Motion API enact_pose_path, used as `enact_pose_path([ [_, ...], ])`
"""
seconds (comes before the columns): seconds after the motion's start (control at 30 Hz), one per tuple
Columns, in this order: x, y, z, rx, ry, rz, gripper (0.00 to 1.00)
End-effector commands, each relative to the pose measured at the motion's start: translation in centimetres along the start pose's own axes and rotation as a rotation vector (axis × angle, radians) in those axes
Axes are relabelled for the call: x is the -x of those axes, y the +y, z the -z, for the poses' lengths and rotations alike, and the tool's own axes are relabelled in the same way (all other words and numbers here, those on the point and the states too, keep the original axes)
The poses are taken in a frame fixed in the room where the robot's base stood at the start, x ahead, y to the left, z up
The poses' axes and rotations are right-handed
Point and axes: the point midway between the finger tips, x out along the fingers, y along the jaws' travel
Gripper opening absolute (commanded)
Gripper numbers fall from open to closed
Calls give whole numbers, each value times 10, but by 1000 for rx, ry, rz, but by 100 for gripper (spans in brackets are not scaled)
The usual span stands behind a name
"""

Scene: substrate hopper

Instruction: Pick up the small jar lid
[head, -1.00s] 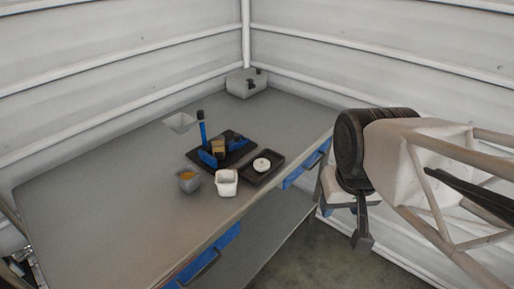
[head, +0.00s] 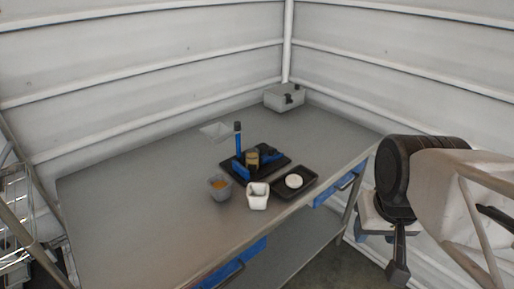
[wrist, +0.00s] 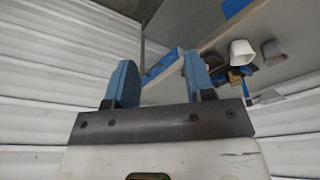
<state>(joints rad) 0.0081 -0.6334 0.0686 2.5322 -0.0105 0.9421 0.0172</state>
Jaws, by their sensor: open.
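A small round white lid (head: 294,181) lies in a shallow black tray (head: 312,192) on the grey workbench, near its front right edge in the head view. I cannot make the lid out in the wrist view. My gripper (wrist: 160,78) shows in the wrist view as two blue fingers, wide apart with nothing between them. It is off the bench, well away from the lid. In the head view my arm is at the far right, beyond the bench edge, and the fingers are not clearly seen there.
Left of the tray stand a white cup (head: 257,196), a grey container with orange contents (head: 219,187) and a black base with a blue post (head: 238,141). A grey box (head: 284,97) sits at the back corner. The left part of the bench (head: 130,200) is mostly clear.

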Motion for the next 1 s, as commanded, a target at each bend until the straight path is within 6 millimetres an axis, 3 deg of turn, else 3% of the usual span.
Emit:
enact_pose_path([
  [0.03,0,0,0,0,0,0,52],
  [0.3,0,0,0,0,0,0,93],
  [0.73,0,-1,6,17,-4,1,93],
  [1.0,-6,-7,44,128,-28,6,93],
])
